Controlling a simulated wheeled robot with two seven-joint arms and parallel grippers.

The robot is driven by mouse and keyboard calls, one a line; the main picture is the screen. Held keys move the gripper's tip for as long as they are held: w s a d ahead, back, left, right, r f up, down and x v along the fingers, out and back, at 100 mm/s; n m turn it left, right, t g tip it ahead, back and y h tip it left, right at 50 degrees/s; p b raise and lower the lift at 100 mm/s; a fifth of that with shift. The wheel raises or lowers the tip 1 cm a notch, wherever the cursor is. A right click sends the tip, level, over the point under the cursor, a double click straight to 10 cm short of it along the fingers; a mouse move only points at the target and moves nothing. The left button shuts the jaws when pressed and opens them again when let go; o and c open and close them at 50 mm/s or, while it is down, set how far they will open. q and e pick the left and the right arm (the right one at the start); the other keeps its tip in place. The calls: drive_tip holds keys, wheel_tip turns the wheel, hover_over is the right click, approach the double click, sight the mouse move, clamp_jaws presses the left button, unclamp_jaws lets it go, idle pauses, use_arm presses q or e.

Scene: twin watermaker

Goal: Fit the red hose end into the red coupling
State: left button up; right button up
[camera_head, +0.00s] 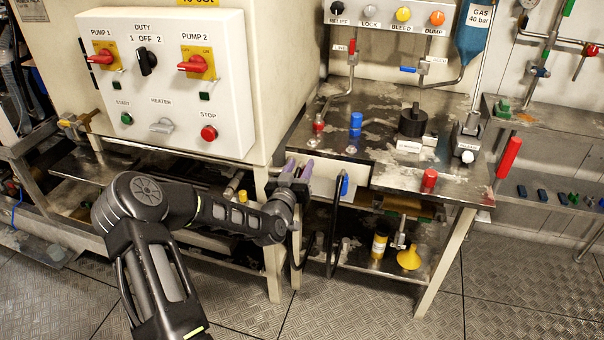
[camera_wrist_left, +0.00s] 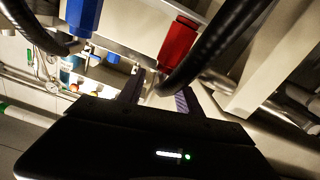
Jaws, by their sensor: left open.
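My left gripper (camera_head: 298,168), with purple-lined fingers, is open at the front left edge of the workbench; its fingers also show in the left wrist view (camera_wrist_left: 157,92). In that view the red hose end (camera_wrist_left: 178,42) hangs just beyond the fingertips, with a black hose crossing near the right finger. I cannot tell if they touch. In the head view the red hose end is hidden behind my gripper. A red fitting on a pipe (camera_head: 318,124) stands at the bench's back left, and a short red cylinder (camera_head: 429,180) stands at its front; I cannot tell which is the red coupling.
A blue hose end (camera_head: 344,186) hangs at the bench front, right of my gripper; it also shows in the left wrist view (camera_wrist_left: 84,16). A blue fitting (camera_head: 355,124) and black knob (camera_head: 413,121) stand on the bench (camera_head: 385,172). A control panel (camera_head: 165,85) is at left.

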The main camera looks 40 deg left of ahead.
use_arm(q)
drive_tip(key=shift+c, duration=0.3)
clamp_jaws()
idle(0.5)
wheel_tip(320, 180, up, 10)
drive_tip(key=shift+r+p, duration=0.1)
drive_tip(key=shift+p, duration=0.25)
idle(0.6)
drive_tip(key=c, duration=0.6)
unclamp_jaws()
drive_tip(key=shift+c, duration=0.2)
clamp_jaws()
